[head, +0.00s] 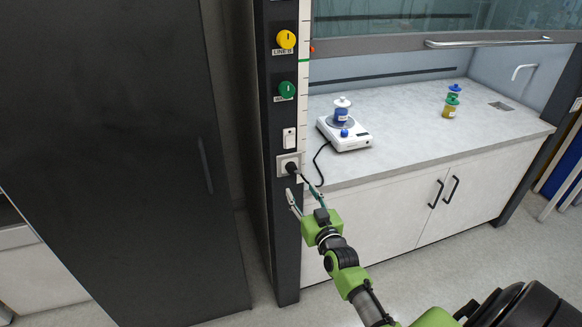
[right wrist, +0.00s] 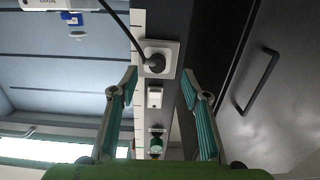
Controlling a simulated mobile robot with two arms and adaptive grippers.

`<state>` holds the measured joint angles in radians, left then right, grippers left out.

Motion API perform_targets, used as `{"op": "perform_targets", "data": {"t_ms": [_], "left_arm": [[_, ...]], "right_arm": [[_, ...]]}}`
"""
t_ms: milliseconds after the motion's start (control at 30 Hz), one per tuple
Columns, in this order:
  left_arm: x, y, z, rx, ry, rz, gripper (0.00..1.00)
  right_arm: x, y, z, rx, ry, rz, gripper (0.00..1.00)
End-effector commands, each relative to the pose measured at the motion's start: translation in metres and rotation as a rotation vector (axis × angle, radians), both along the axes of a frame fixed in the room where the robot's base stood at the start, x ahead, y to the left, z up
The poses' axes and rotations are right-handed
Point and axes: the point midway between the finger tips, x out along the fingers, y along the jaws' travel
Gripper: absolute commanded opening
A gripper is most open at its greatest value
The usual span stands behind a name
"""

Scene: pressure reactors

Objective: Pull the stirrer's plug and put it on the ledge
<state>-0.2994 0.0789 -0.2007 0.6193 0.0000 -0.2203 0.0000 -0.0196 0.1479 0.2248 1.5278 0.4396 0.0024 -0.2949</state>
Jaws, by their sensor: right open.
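The stirrer (head: 352,142) is a white device on the fume hood's worktop, with a blue-filled bottle (head: 341,114) standing on its plate. Its black cord drops over the worktop's front edge and leads to the black plug (head: 292,168), which sits in a white wall socket (head: 281,166) on the dark post. The plug (right wrist: 154,64) and socket (right wrist: 172,50) also show in the right wrist view. My right gripper (head: 299,189) is open and empty, just below and in front of the plug; its fingertips (right wrist: 160,80) lie either side of it, apart from it. My left gripper is out of view.
A white switch (head: 289,138), a green knob (head: 287,90) and a yellow knob (head: 286,40) sit above the socket. The worktop's front edge (head: 370,178) runs to the right of the post. Small bottles (head: 450,107) stand farther back. A dark cabinet (head: 110,150) fills the left.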

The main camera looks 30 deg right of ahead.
Motion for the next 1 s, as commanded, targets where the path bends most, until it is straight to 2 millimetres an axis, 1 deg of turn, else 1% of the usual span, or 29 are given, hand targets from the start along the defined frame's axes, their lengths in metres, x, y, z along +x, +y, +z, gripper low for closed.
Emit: {"op": "perform_targets", "data": {"t_ms": [33, 133, 433, 567, 667, 900, 1000], "left_arm": [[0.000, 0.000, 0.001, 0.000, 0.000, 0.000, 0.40], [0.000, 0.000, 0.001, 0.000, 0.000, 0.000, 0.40], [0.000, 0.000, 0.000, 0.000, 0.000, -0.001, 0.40], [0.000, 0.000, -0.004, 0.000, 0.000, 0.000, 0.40], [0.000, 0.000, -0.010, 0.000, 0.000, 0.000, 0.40], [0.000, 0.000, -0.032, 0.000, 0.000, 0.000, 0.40], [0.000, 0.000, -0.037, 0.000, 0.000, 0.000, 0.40]], "right_arm": [[0.001, -0.002, 0.008, -0.002, -0.015, -0.003, 0.43], [0.001, -0.004, 0.015, -0.003, -0.028, -0.007, 0.43], [0.002, -0.004, 0.015, -0.003, -0.028, -0.007, 0.43], [0.007, -0.005, 0.014, -0.003, -0.029, -0.007, 0.43], [0.016, -0.008, 0.013, -0.002, -0.030, -0.007, 0.43], [0.050, -0.016, 0.012, -0.002, -0.030, -0.008, 0.43], [0.063, -0.019, 0.012, -0.002, -0.029, -0.007, 0.43]]}}
